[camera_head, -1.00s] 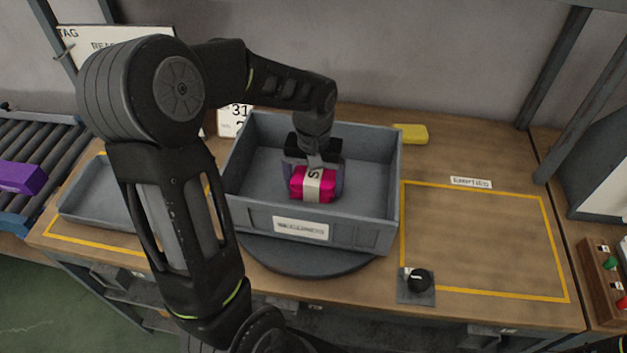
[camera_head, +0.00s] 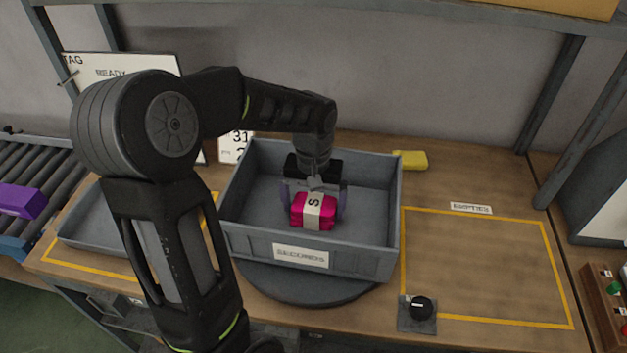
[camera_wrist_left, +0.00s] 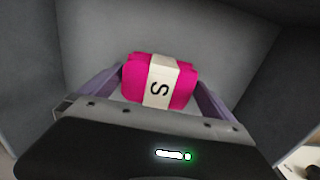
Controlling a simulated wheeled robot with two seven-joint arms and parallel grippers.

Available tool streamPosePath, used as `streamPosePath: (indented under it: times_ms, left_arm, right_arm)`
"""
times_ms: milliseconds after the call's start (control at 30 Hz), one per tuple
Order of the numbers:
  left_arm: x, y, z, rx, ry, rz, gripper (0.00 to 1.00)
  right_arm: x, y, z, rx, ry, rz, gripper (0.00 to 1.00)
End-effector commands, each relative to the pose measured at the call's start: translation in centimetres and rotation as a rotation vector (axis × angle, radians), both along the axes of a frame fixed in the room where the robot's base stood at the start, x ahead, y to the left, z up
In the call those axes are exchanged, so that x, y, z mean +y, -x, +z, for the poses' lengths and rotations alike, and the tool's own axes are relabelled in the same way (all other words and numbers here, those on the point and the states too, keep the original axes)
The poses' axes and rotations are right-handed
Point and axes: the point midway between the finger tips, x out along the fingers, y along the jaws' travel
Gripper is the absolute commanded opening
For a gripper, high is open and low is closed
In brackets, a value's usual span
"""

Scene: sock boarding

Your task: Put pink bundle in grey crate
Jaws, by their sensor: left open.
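The pink bundle (camera_head: 313,210), wrapped with a pale band marked S, is inside the grey crate (camera_head: 305,256), whose front label appears to read SECONDS. My left gripper (camera_head: 313,205) reaches down into the crate, its fingers open on either side of the bundle. In the left wrist view the bundle (camera_wrist_left: 160,82) lies between the spread fingers, with the crate's grey floor and walls around it. Whether the bundle fully rests on the floor is hard to tell. My right gripper is not in view.
The crate stands on a dark round turntable (camera_head: 300,285). A shallow grey tray (camera_head: 88,222) is at left, with a purple bundle (camera_head: 20,201) on the roller conveyor (camera_head: 38,168). A yellow block (camera_head: 410,160) lies behind. The yellow-outlined area (camera_head: 485,265) at right is clear.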

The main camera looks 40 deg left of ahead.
Motion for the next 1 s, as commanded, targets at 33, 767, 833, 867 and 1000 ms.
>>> streamPosePath:
  times_ms: [33,767,833,867,1000]
  left_arm:
    - [0.0,-0.1,0.9,-0.005,0.000,0.000,1.00]
    - [0.0,0.0,10.4,0.000,0.000,0.000,1.00]
    - [0.0,0.0,10.4,0.000,0.000,0.000,1.00]
    - [0.0,0.0,10.4,0.000,0.000,0.000,1.00]
    - [0.0,0.0,10.3,0.000,0.000,0.000,1.00]
  right_arm:
    - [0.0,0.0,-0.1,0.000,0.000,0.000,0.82]
    - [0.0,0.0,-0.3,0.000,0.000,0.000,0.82]
    - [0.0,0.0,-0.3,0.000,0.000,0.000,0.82]
    - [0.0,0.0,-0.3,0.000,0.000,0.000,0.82]
    - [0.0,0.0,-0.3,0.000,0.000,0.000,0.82]
